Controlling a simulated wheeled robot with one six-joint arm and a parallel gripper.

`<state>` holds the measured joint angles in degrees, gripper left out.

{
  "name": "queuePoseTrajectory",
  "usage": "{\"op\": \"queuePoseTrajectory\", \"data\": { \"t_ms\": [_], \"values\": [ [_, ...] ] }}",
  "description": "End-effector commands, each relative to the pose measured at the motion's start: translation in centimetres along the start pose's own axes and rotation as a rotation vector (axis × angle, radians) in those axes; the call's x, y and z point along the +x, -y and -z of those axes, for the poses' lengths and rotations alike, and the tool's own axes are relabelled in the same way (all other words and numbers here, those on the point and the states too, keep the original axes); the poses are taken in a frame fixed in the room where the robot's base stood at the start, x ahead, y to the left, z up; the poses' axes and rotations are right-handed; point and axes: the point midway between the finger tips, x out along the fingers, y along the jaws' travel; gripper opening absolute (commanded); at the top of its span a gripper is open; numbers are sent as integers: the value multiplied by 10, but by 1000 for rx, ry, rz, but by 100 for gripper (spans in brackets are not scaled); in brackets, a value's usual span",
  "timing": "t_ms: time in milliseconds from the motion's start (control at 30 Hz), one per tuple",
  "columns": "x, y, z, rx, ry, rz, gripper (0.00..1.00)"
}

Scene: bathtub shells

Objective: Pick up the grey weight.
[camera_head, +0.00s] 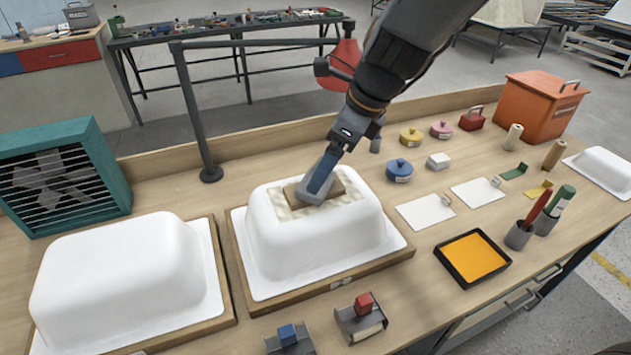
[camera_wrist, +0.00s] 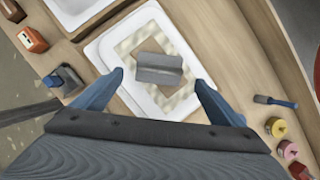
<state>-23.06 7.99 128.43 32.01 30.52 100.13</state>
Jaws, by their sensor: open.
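The grey weight (camera_wrist: 160,68) is a flat grey block with a raised ridge. It lies on a brown board (camera_wrist: 178,50) on the patterned patch on top of the middle white tub shell (camera_head: 262,225), which also shows in the wrist view (camera_wrist: 118,45). My gripper (camera_wrist: 160,78) is open, its blue fingers spread to the left and right of the weight with visible gaps. In the head view my gripper (camera_head: 320,180) is over the board and largely hides the weight. I cannot tell the exact height of the fingertips.
A second white shell (camera_head: 120,275) stands at left, near a teal fan box (camera_head: 60,175). A dark lamp post (camera_head: 200,130) rises behind. A blue pot (camera_head: 399,170), white cards (camera_head: 425,212) and an orange tray (camera_head: 472,257) lie at right. Red and blue blocks sit in front.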

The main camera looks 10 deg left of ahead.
Motion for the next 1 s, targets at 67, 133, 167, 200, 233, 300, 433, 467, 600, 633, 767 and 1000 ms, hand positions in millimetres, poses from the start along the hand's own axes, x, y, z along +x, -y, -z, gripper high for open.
{"op": "queuePoseTrajectory", "data": {
  "t_ms": [67,133,167,200,233,300,433,467,600,633,767,1000],
  "values": [
    [9,-1,1,0,-3,-2,92],
    [14,-1,0,-1,-2,-2,92],
    [17,-1,0,-2,-2,-1,92],
    [22,-2,0,-2,-3,-3,92],
    [26,-2,1,-1,-4,-3,92],
    [36,-3,0,-2,-4,-3,92],
    [53,-2,0,-1,-3,-1,92],
    [55,-2,0,-2,-3,-1,92],
    [62,-1,0,-2,-2,1,92],
    [62,-1,0,-2,-2,1,92],
    [61,-1,0,-3,-2,2,92],
    [61,-2,0,-3,-2,1,57]
  ]
}}
